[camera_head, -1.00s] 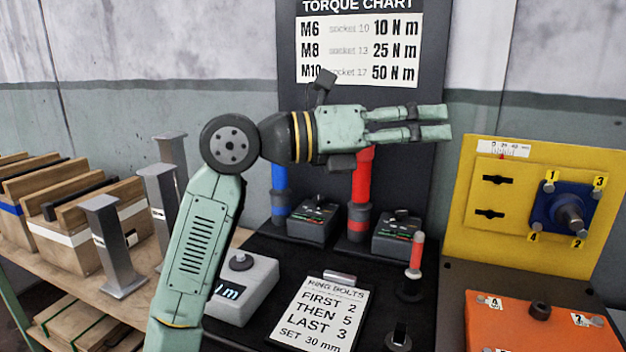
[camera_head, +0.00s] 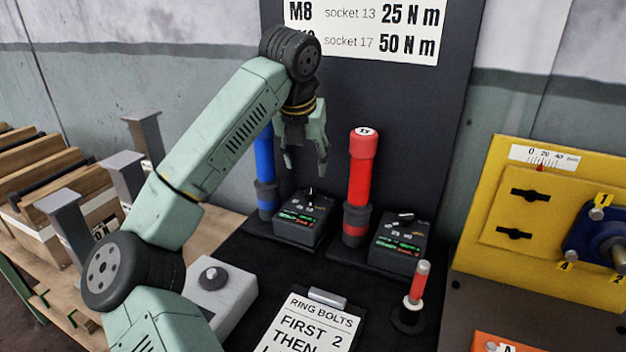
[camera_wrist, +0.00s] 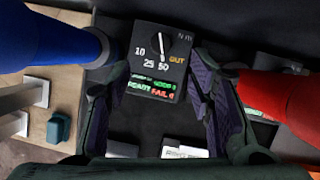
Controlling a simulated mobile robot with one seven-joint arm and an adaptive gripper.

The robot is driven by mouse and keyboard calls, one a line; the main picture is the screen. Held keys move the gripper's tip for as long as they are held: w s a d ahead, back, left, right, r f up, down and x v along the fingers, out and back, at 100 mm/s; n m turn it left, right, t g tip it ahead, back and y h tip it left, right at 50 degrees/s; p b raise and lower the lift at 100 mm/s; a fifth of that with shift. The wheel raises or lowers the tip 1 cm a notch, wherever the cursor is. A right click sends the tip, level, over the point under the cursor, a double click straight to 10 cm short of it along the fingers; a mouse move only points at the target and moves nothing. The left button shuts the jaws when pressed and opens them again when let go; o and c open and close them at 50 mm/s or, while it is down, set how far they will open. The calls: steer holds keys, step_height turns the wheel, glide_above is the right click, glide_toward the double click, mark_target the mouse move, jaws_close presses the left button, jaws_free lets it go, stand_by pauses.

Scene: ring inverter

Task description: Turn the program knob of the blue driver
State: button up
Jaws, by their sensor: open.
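The blue driver (camera_head: 265,165) stands upright in its holder at the back of the black bench; its blue body also fills the upper left of the wrist view (camera_wrist: 45,40). Its dark program box (camera_head: 302,222) sits to its right. In the wrist view the box's program knob (camera_wrist: 158,46) is dark with a white pointer line. Marks 10, 25, 50 and OUT surround it, and the pointer appears directed towards 50. My gripper (camera_head: 306,170) is open, empty and pointing down above this box. Its fingers are apart from the knob.
The red driver (camera_head: 362,175) stands close to the right of my gripper, with its own box (camera_head: 400,240). A red-topped stand (camera_head: 418,290), a notice (camera_head: 315,325) and a grey knob unit (camera_head: 220,290) are in front. A yellow panel (camera_head: 500,255) is at the right.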

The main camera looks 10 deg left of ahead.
mark_target(311, 192)
steer(key=p+x, duration=0.2)
steer(key=x, duration=0.7)
steer(key=shift+d+f+p, duration=0.15)
steer(key=shift+f+p, duration=0.2)
steer(key=shift+c, duration=0.5)
jaws_close()
